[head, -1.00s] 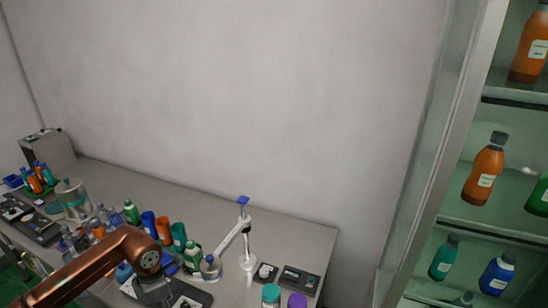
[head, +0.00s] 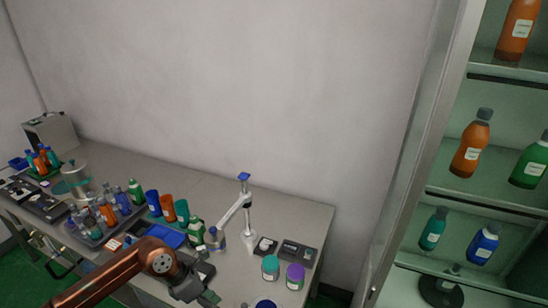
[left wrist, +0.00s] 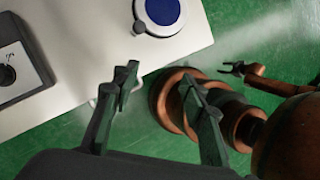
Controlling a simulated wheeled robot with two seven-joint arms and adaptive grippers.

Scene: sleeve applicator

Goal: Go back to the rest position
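My left gripper (head: 207,298) is low over the front of the table in the head view, at the end of my copper arm. In the left wrist view its two dark fingers (left wrist: 162,100) stand apart with nothing between them. They are beside the table's edge, with green floor and copper parts of my body below. My right gripper (left wrist: 233,68) shows small and dark in the left wrist view, with its fingers apart and nothing visible in it. It is not in the head view.
The grey table (head: 300,208) carries several bottles, a white stand with a jointed arm (head: 247,215), two jars (head: 270,267) and small devices (head: 297,254). A glass-shelved cabinet (head: 398,190) with bottles stands at the right. Green floor (left wrist: 70,140) lies beside the table.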

